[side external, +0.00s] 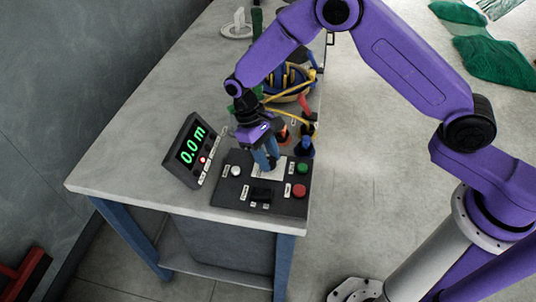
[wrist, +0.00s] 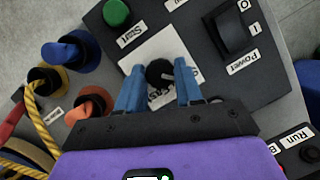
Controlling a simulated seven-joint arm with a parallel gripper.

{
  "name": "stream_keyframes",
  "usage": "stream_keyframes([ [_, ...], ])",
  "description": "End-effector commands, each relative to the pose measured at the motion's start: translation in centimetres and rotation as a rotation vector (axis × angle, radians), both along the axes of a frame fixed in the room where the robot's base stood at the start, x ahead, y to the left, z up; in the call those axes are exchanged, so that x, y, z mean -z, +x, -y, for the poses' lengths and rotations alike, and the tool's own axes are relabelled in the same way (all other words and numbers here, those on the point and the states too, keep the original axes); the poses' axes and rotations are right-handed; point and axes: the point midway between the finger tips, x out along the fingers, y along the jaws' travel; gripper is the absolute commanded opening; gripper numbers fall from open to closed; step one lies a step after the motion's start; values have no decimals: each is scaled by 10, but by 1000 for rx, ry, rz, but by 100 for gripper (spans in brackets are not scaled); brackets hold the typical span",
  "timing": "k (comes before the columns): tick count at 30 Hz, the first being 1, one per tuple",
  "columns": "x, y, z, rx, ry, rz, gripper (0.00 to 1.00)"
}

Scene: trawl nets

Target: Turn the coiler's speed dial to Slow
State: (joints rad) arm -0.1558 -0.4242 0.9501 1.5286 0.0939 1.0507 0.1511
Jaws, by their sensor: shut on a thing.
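The speed dial is a small black knob (wrist: 160,72) on a white square plate (wrist: 150,48) with partly covered lettering. In the wrist view it sits between the two blue fingertips of my gripper (wrist: 160,80), which is shut on it. I cannot tell which setting the dial points at. In the side view my gripper (side external: 266,160) reaches down to the dark control panel (side external: 232,196) on the bench, and its fingers hide the knob.
The panel also carries a green Start button (wrist: 117,12), a red button (side external: 299,190) and a black Power rocker (wrist: 235,32). Blue and orange ringed holders (wrist: 70,48) and yellow rope (wrist: 40,125) are close by. The bench's left part is clear.

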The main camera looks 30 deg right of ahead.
Motion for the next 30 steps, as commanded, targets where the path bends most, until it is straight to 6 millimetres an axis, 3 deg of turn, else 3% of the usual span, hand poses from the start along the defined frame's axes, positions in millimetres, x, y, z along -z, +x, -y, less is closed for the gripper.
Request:
stream_keyframes([
  [18, -1, 2, 0, -43, 1, 5, 5],
  [19, -1, 2, 0, -43, 1, 5, 39],
  [21, -1, 1, 0, -43, 2, 4, 59],
  [30, -1, 1, -1, -42, 1, 3, 59],
])
